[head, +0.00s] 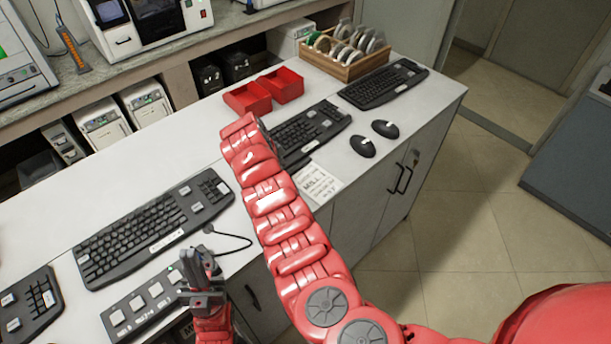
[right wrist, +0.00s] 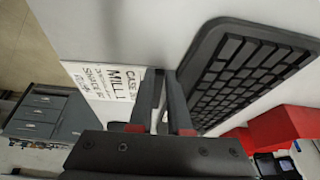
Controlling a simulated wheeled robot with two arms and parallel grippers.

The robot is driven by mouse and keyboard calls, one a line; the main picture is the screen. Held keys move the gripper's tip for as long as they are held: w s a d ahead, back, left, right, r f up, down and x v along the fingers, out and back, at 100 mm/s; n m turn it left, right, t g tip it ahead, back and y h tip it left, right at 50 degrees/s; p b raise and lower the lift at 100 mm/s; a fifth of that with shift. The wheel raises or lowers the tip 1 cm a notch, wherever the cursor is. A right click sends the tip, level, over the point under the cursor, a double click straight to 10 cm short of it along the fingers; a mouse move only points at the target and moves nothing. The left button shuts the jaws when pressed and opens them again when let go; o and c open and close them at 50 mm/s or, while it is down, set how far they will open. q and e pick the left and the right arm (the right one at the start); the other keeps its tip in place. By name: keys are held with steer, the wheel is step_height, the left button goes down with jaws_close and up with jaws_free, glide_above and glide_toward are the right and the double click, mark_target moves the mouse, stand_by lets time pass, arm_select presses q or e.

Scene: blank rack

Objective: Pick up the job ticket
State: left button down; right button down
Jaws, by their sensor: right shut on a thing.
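The job ticket (head: 318,184) is a white card with black handwriting at the counter's front edge, below the middle keyboard. In the right wrist view the ticket (right wrist: 100,78) reaches up to my fingertips. My right gripper (right wrist: 163,76) is shut on its edge, with the two fingers close together. In the head view my right arm hides most of that gripper. My left gripper (head: 203,268) is over the front edge at lower left, near a small button panel, apart from the ticket. Its finger gap is not clear.
Keyboards (head: 153,228) lie along the white counter, one (head: 311,128) close behind the ticket. Two black mice (head: 363,146) lie to its right. Red bins (head: 248,98) and a wooden rack of discs (head: 343,68) stand at the back. Open floor (head: 445,215) lies to the right.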

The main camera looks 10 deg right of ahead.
steer(key=shift+s+d+f, duration=0.15)
steer(key=shift+s+f, duration=0.25)
steer(key=shift+f, duration=0.3)
steer(key=shift+w+r, duration=0.15)
steer(key=shift+r, duration=0.4)
step_height(320, 180, up, 28)
steer(key=p, duration=0.3)
steer(key=shift+w+f+p, duration=0.25)
steer(key=shift+w+p, duration=0.15)
steer(key=c, duration=1.6)
jaws_free()
steer(key=shift+c, duration=1.6)
jaws_free()
